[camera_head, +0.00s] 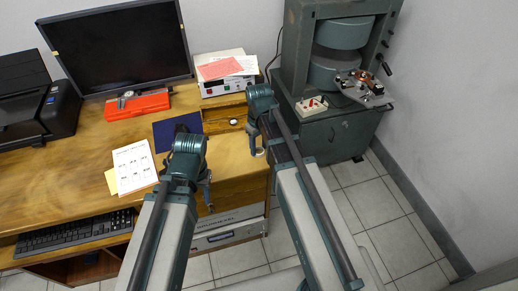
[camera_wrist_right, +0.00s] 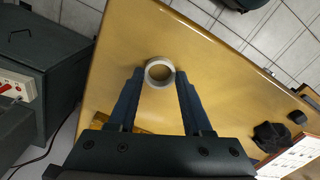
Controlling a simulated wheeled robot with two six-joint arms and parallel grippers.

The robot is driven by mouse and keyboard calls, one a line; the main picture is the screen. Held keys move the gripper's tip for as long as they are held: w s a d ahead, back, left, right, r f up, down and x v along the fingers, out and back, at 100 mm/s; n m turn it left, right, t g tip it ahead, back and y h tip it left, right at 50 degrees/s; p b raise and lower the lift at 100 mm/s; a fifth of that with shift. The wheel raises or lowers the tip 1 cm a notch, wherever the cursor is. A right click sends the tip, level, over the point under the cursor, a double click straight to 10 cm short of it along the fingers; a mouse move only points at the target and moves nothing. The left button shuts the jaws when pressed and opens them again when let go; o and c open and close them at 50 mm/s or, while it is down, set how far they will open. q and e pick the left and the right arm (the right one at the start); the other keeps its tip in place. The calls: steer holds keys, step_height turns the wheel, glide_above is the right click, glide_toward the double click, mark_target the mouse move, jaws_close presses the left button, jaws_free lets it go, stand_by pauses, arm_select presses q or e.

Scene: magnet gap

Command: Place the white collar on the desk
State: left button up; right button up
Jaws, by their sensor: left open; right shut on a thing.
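The white collar (camera_wrist_right: 159,65) is a short pale ring between the fingertips of my right gripper (camera_wrist_right: 159,75), which is shut on it. In the head view the collar (camera_head: 260,152) shows small just below my right gripper (camera_head: 254,139), near the right edge of the wooden desk (camera_head: 90,158). The wrist view shows the bare desk top (camera_wrist_right: 195,50) behind the ring. I cannot tell whether the ring touches it. My left gripper (camera_head: 206,186) is open and empty, to the left and nearer the front edge of the desk.
Bare wood lies around the ring.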

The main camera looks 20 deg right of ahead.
steer(key=shift+f, duration=0.15)
steer(key=o, duration=1.3)
steer(key=shift+c, duration=0.2)
steer(key=shift+r, duration=0.2)
step_height(320, 180, up, 12)
steer(key=p, duration=1.2)
steer(key=s+a+m+h, duration=0.1)
steer(key=s+a, duration=0.9)
steer(key=s, duration=0.4)
steer(key=shift+s+a, duration=0.15)
steer(key=shift+a, duration=0.1)
steer(key=shift+r, duration=0.1)
